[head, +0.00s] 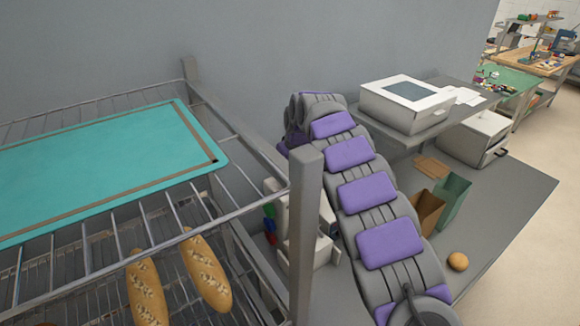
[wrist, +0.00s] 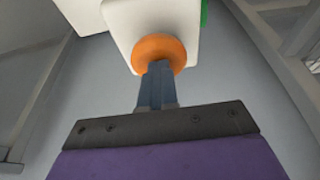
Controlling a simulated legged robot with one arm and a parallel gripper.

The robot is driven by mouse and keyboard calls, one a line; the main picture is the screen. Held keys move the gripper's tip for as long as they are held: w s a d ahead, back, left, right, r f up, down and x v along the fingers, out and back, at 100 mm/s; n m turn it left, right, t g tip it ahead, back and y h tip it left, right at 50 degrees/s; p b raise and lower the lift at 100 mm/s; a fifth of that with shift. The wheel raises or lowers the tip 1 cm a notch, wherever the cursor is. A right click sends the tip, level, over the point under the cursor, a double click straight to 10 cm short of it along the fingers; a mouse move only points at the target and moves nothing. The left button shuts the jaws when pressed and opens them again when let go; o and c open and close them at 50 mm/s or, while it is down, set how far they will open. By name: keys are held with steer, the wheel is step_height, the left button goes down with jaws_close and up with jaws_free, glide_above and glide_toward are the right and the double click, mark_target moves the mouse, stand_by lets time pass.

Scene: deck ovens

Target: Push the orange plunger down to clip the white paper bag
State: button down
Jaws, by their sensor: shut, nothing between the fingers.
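In the wrist view the orange plunger (wrist: 158,50) is a round knob on a white body (wrist: 150,18). My gripper (wrist: 160,66) is shut and empty, with its dark blue-grey fingers together. The fingertips overlap the plunger's lower edge in the picture; I cannot tell whether they press on it. In the head view my purple-padded arm curves over behind the rack, and the gripper is hidden. A white device (head: 323,252) shows partly behind the rack post. I cannot make out the white paper bag in either view.
A wire rack (head: 306,235) with a teal tray (head: 100,165) and loaves (head: 206,270) stands at left. On the grey counter (head: 500,215) are a brown bag (head: 428,208), a green bag (head: 453,205) and a bun (head: 458,261). A white machine (head: 405,103) sits on a shelf.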

steer(key=r+p, duration=0.1)
steer(key=r, duration=0.3)
steer(key=shift+a+r, duration=0.15)
steer(key=shift+a, duration=0.05)
steer(key=v, duration=0.9)
steer(key=shift+d+r, duration=0.25)
